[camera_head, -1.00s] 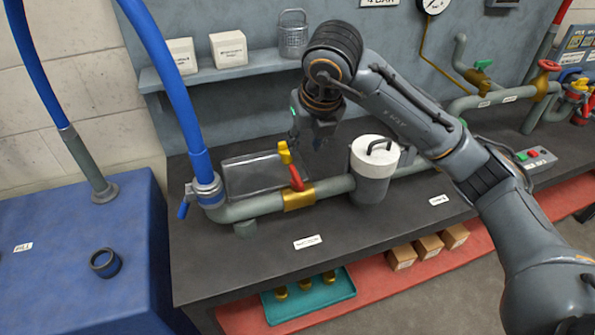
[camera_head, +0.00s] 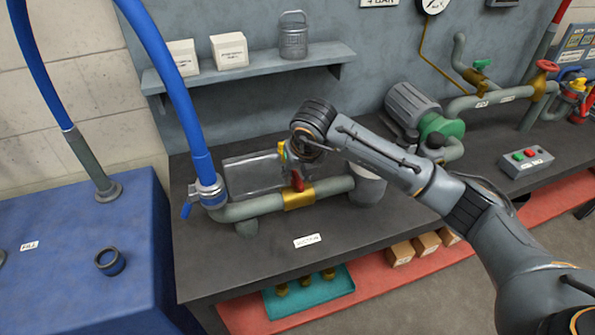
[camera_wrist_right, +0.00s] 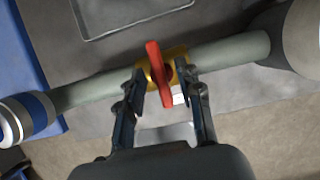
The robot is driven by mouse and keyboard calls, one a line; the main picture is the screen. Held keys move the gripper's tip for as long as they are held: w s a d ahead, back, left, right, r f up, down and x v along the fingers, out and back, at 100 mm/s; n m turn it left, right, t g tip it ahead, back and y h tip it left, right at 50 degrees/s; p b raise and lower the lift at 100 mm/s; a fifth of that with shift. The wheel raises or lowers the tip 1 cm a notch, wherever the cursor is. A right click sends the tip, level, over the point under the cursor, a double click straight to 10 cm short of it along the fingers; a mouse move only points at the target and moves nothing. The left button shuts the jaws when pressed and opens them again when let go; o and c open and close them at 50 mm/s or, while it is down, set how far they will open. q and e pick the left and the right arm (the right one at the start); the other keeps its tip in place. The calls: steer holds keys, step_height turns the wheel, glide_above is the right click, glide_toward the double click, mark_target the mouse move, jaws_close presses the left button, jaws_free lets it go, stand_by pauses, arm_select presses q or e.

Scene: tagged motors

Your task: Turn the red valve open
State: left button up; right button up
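The red valve handle (camera_head: 297,185) sits on a brass valve body (camera_head: 298,200) in the grey-green pipe on the bench. In the right wrist view, the red handle (camera_wrist_right: 158,75) stands across the pipe. My right gripper (camera_wrist_right: 165,78) is open, with one finger on each side of the handle and visible gaps to it. In the head view, my right gripper (camera_head: 293,172) is over the valve and mostly hidden by my own arm. My left gripper is not in view.
A clear tray (camera_head: 240,178) is behind the pipe. A grey canister (camera_head: 367,187) is at the pipe's right, partly behind my arm. A blue hose (camera_head: 180,105) joins the pipe's left end. A motor (camera_head: 412,105) stands farther right.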

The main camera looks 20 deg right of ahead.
jaws_close()
